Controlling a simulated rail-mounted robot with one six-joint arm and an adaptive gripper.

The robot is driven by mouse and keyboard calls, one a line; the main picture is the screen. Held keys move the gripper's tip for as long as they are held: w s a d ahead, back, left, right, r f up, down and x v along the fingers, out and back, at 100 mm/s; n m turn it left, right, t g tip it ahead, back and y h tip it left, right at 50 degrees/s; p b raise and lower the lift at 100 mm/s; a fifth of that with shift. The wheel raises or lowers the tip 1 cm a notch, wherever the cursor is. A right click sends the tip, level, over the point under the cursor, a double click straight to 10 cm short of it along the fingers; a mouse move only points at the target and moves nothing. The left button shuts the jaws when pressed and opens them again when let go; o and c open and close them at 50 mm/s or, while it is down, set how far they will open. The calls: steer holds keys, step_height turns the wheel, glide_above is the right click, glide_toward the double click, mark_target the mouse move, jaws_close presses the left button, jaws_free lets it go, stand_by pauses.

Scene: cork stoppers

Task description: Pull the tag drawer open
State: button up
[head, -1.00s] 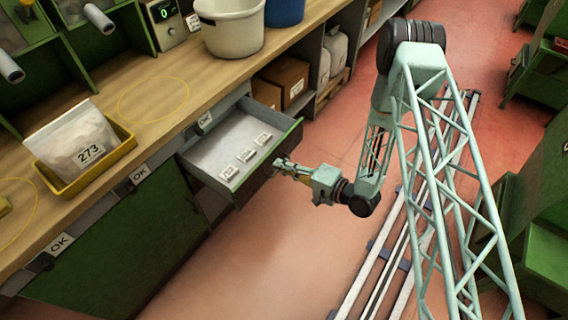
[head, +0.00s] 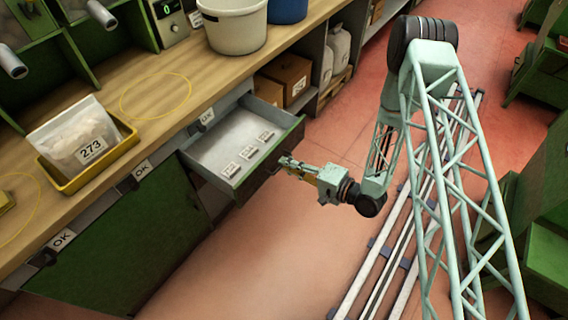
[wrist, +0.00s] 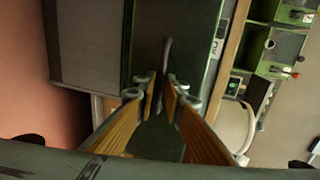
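The tag drawer (head: 215,150) stands pulled out from under the bench, its pale inside showing and its green front facing the aisle. Three white tags (head: 247,152) lie in it near the front. My gripper (head: 284,161) is just outside the drawer front, level with the handle. In the wrist view the dark handle (wrist: 166,58) stands upright in line with the gap between my two fingers (wrist: 163,88). The fingers are apart, with visible room on both sides of the handle; they do not look clamped on it.
On the bench (head: 160,90) stand a yellow tray (head: 73,184) with a bag marked 273 and a white bucket (head: 235,27). Cardboard boxes (head: 290,72) sit on a shelf beyond the drawer. The red floor (head: 280,240) in front is clear up to my rail.

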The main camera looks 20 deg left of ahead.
steer(key=v, duration=1)
steer(key=shift+d, duration=0.2)
steer(key=shift+r, duration=0.1)
stand_by(0.7)
